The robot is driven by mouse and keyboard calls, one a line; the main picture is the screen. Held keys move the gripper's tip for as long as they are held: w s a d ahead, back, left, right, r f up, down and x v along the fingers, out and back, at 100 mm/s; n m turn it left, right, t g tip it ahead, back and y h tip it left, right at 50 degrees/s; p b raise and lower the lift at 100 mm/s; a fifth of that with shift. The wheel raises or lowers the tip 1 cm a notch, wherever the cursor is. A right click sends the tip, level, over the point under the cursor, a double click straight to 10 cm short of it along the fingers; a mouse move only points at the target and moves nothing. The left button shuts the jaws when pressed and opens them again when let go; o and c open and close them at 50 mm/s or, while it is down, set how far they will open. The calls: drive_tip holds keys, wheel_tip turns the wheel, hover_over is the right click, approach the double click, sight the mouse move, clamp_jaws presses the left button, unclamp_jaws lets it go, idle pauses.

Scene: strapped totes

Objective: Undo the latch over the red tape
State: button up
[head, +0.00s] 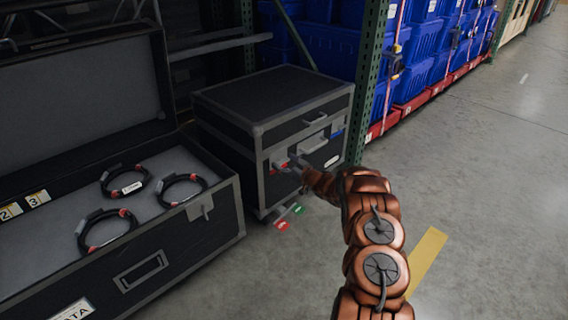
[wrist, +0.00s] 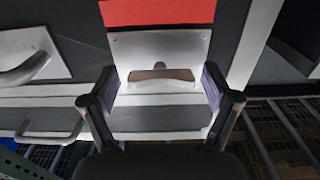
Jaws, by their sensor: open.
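A closed dark case (head: 270,95) with grey metal edges stands in the middle of the head view. Red tape (head: 279,166) is on its front, partly behind my gripper (head: 295,162). In the wrist view, the red tape (wrist: 158,12) lies at the top edge. A silver latch plate (wrist: 160,48) adjoins it, with a latch tab (wrist: 160,75) standing out from the plate. My gripper (wrist: 160,88) is open, with one finger on each side of the latch tab. I cannot tell whether either finger touches it.
Blue tape (head: 337,134) and a handle (head: 314,144) are on the same front. An open case (head: 190,250) holding cable coils stands left. A green rack post (head: 368,75) stands behind. Floor on the right is clear.

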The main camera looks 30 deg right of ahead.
drive_tip(key=c, duration=1.2)
drive_tip(key=shift+o, duration=0.2)
drive_tip(key=shift+n, duration=0.4)
drive_tip(key=n, duration=0.4)
drive_tip(key=shift+a, duration=0.1)
drive_tip(key=n, duration=0.4)
drive_tip(key=shift+n+p, duration=0.3)
drive_tip(key=shift+p, duration=0.1)
drive_tip(key=n, duration=0.4)
drive_tip(key=shift+a+f, duration=0.1)
drive_tip(key=shift+n, duration=2.2)
